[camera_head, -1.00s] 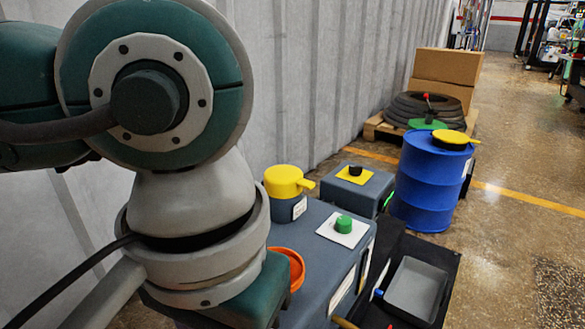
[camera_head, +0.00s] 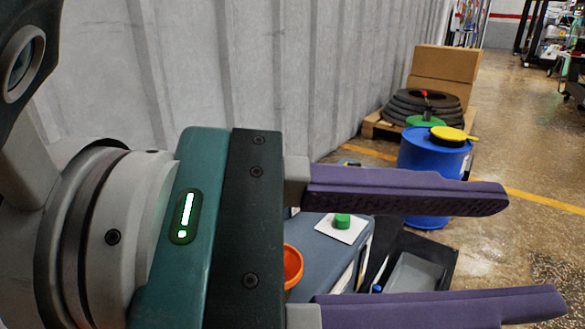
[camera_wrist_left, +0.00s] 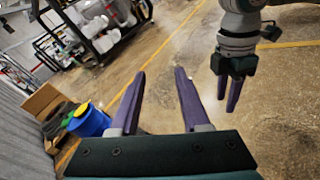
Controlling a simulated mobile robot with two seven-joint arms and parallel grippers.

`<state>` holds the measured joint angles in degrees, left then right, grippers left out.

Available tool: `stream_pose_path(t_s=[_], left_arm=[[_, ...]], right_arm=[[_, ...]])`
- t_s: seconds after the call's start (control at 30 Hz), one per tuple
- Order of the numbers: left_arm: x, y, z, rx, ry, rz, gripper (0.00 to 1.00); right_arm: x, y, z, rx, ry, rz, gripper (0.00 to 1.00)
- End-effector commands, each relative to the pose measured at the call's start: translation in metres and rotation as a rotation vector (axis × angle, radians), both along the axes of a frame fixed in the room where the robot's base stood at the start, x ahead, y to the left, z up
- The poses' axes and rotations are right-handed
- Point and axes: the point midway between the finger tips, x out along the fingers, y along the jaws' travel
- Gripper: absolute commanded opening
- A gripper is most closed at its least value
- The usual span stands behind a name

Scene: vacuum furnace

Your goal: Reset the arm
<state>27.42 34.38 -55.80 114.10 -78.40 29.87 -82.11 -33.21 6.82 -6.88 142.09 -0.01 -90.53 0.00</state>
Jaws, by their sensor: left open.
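My left gripper (camera_head: 530,250) fills the left and middle of the head view, close to the camera. Its two long purple fingers point right and stand wide apart, with nothing between them. In the left wrist view the same gripper (camera_wrist_left: 160,72) is open and empty over bare floor. My right gripper (camera_wrist_left: 229,92) shows at the upper right of the left wrist view, with its fingers pointing down; it is too small to tell if they are open or shut. It is not in the head view.
Behind my left gripper are a grey-blue bench (camera_head: 326,258) with a green button (camera_head: 342,221), an orange bowl (camera_head: 292,267) and a grey tray (camera_head: 414,274). A blue drum (camera_head: 421,157) with a yellow lid stands beyond. A grey wall (camera_head: 230,60) runs along the left.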

Motion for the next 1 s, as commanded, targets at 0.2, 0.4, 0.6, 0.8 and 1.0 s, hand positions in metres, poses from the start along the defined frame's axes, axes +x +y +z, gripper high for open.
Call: stream_pose_path(t_s=[0.2,0.4,0.6,0.8,1.0], left_arm=[[0.093,0.091,0.060,-0.752,0.863,0.594,0.46],[0.116,0.231,-0.019,-1.430,1.551,1.115,0.46],[0.052,0.311,-0.106,-1.949,1.876,1.559,0.46],[-0.025,0.346,-0.152,1.749,-1.460,-1.466,0.46],[-0.078,0.341,-0.173,1.603,-1.208,-1.335,0.46]], right_arm=[[-0.001,0.000,0.000,0.000,0.002,0.000,0.42],[-0.001,0.000,0.000,0.000,0.002,0.000,0.42],[-0.001,0.000,0.000,0.000,0.002,0.000,0.42],[-0.001,0.000,0.000,-0.001,0.002,0.001,0.42],[-0.001,-0.001,0.000,-0.002,0.002,0.001,0.42]])
